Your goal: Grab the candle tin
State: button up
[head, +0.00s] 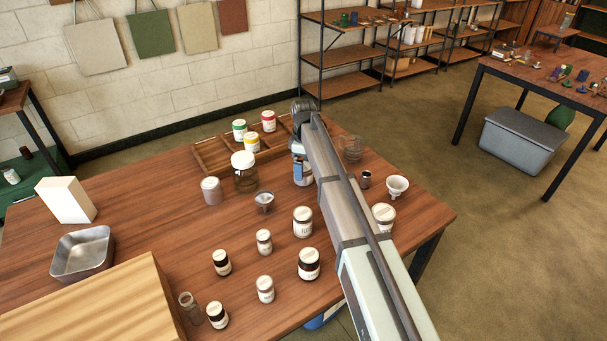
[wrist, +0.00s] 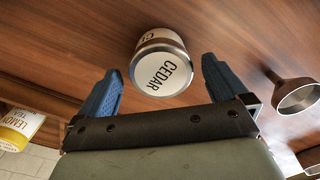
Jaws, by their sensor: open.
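A round tin with a white lid reading CEDAR (wrist: 162,74) is in the wrist view, ahead of my gripper (wrist: 160,66). It lies between the lines of the two blue fingers, with a gap on each side. My gripper is open, and nothing is held. In the head view my gripper (head: 298,168) is low over the far part of the table. A pale labelled tin (head: 304,181) stands there, partly hidden by the fingers. I cannot read its label in that view.
A wooden tray (head: 211,158) with coloured-label jars and a lidded glass jar (head: 244,178) stand left of my gripper. A metal funnel (head: 264,202), a glass beaker (head: 351,150) and a white funnel (head: 397,186) are nearby. Several labelled tins and bottles stand nearer the front.

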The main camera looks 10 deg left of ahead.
jog(key=shift+f, duration=1.85)
jog(key=c, duration=1.1)
jog(key=shift+c, duration=0.2)
jog(key=shift+r, duration=0.15)
